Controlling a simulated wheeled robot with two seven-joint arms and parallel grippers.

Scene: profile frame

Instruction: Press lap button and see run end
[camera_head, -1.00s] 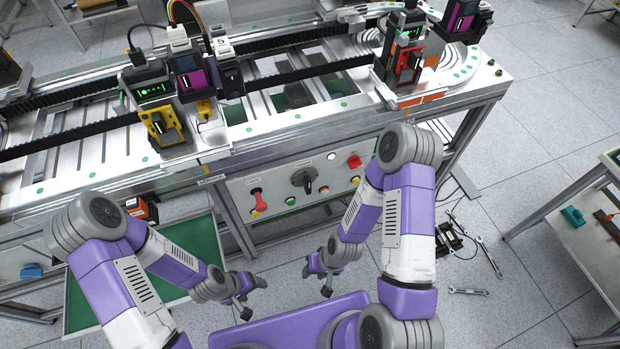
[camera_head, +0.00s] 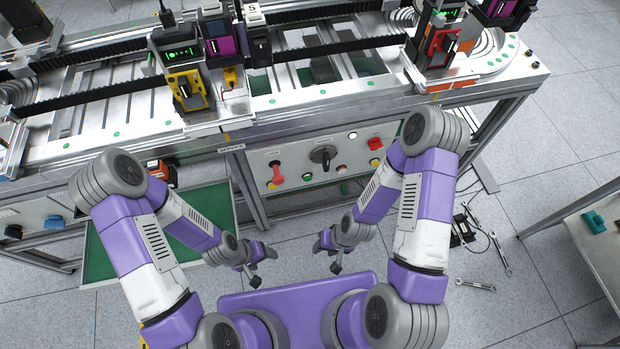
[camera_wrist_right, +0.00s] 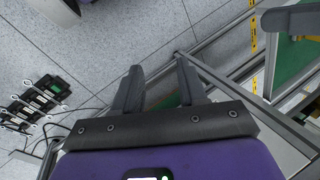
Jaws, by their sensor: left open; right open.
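The control panel (camera_head: 292,184) is on the front of the metal frame in the head view. It carries a red lever (camera_head: 277,172), a black rotary knob (camera_head: 322,157), a red switch (camera_head: 375,144), a white button (camera_head: 352,136), a green button (camera_head: 306,177) and other small coloured buttons. I cannot read which one is the lap button. My left gripper (camera_head: 263,267) is open and empty, below the panel in the picture. My right gripper (camera_head: 327,257) is open and empty beside it, apart from the panel; its open fingers also show in the right wrist view (camera_wrist_right: 158,66).
A yellow carriage unit (camera_head: 187,90) and a red unit (camera_head: 438,47) sit on the rails above the panel. A green shelf (camera_head: 100,258) is low at the left. Wrenches (camera_head: 502,255) and a black device (camera_head: 462,230) lie on the floor at right. Another bench (camera_head: 590,240) stands far right.

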